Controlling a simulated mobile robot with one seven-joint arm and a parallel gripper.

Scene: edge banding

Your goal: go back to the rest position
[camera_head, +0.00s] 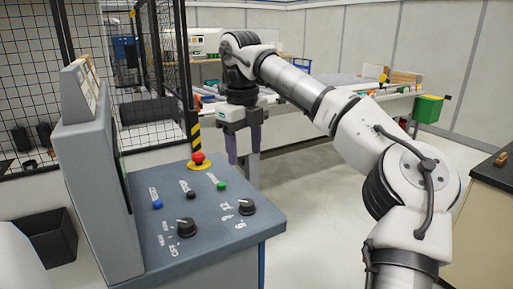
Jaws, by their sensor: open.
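My gripper (243,158) hangs at the end of my arm, pointing down. Its two purple-grey fingers are apart with nothing between them. It is beyond the back right edge of the blue-grey control console (185,225), and the console hides no more than the lower part of the left finger. My arm reaches in from the lower right and bends over at the wrist.
The console has a red emergency button (198,159), small blue, black and green buttons, two black knobs (186,227) and an upright screen housing (98,180). A black mesh fence (120,75) stands behind. A cluttered workbench (330,132) and a green bin (428,109) are farther back.

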